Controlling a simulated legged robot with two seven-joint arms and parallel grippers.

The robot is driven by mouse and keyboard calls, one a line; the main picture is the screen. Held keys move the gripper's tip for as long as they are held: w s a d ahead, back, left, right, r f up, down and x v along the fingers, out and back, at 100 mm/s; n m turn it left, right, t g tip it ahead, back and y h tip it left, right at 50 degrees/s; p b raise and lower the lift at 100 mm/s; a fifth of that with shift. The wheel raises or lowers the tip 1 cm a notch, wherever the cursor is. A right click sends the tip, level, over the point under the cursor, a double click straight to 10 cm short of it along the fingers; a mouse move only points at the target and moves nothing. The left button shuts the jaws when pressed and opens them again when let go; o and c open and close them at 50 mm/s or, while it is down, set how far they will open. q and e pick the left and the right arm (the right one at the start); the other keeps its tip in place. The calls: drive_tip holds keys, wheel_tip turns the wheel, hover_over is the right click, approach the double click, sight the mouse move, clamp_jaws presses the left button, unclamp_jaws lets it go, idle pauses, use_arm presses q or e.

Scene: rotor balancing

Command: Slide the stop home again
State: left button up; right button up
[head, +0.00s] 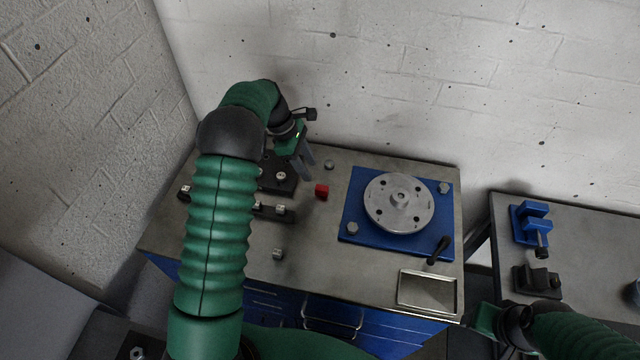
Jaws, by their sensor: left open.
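A small red block (321,192), possibly the stop, sits on the grey bench top, left of the blue plate (352,212). My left gripper (306,170) points down just above and left of the red block. Its jaws are open with nothing seen between them, and it looks apart from the block. A round grey rotor disc (399,203) with several holes and a central hub lies on the blue plate. A black-handled lever (438,250) stands at the plate's front right corner. My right gripper (488,320) is low at the right, its fingers unclear.
A metal tray (428,308) lies at the bench's front right. A dark rack (270,212) with small metal pieces is partly behind my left arm. A loose metal piece (278,254) stands at the front. A blue vise (532,224) and a black fixture (537,280) are on the right table.

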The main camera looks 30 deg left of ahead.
sight(321, 187)
use_arm(q)
drive_tip(key=x, duration=0.4)
drive_tip(key=p+x, duration=0.1)
drive_tip(key=x, duration=0.3)
drive_tip(key=shift+s+d+f, duration=0.1)
drive_tip(key=shift+d+f, duration=0.1)
drive_tip(key=shift+d, duration=0.15)
drive_tip(key=shift+f, duration=0.35)
drive_tip(key=shift+c, duration=0.3)
clamp_jaws()
